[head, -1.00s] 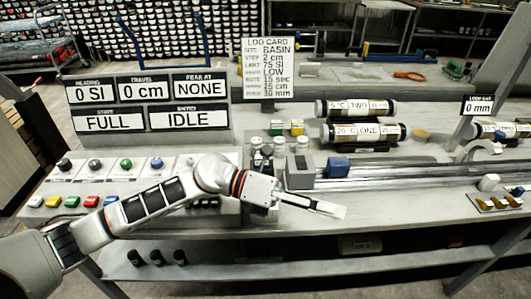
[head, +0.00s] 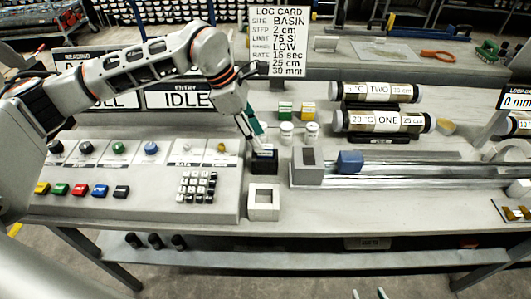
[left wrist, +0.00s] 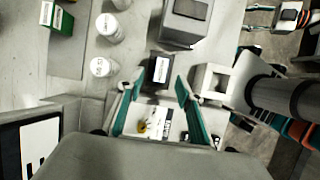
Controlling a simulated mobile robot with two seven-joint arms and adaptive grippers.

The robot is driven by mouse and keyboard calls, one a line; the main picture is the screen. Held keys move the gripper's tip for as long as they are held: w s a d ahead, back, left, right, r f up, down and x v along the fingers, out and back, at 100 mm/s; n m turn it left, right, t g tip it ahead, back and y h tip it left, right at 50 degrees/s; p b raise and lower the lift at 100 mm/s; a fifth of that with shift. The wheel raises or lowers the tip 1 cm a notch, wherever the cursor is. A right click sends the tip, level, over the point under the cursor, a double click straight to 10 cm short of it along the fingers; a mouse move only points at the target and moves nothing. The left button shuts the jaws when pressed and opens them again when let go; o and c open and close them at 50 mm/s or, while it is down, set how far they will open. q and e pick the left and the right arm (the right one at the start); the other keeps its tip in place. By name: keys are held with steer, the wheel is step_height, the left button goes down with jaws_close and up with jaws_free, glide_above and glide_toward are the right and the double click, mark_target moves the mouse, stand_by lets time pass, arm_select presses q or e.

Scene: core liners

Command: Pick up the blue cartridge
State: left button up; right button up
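A small blue block (head: 349,162) sits on the metal rail, just right of a grey block; it is the only blue block I see, and whether it is the cartridge I cannot tell. My left gripper (head: 256,143) points down over a black box (head: 264,163), left of the blue block and apart from it. In the left wrist view its teal fingers (left wrist: 153,102) are spread with nothing held, and the black box (left wrist: 160,66) lies just beyond the tips. At the bottom edge of the head view, two separated fingertips of my right gripper (head: 368,293) show.
The grey block (head: 307,167) and a white hollow block (head: 263,202) stand near the black box. Two white jars (head: 311,132) stand behind, with a green box (head: 285,110) and a yellow box (head: 308,110). A keypad console (head: 150,185) fills the left. Labelled core tubes (head: 385,122) lie at right.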

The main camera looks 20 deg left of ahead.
mark_target(265, 154)
arm_select(q)
steer(key=x, duration=0.5)
jaws_close()
